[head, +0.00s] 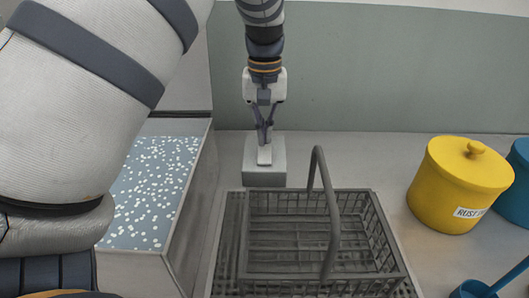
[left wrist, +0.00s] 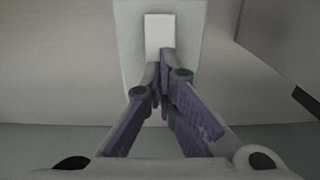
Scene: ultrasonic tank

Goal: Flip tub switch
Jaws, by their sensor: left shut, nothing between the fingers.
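The tub switch is a light rocker (head: 264,155) on a grey box (head: 264,178) that stands on the counter by the back wall. My left gripper (head: 265,143) is shut and empty, pointing down at the rocker's far end. In the left wrist view the white rocker (left wrist: 159,32) shows just beyond my closed fingertips (left wrist: 161,68). The tips look at or very close to it; I cannot tell whether they touch. The ultrasonic tub (head: 170,262) stands left of the switch box, with speckled blue liquid in it. My right gripper is not in view.
A dark wire basket (head: 385,232) with a tall handle stands on a grate (head: 226,262) in front of the switch box. A yellow lidded pot (head: 440,200) and a blue pot (head: 518,195) stand at the right. A blue ladle-like item (head: 478,288) is at the lower right.

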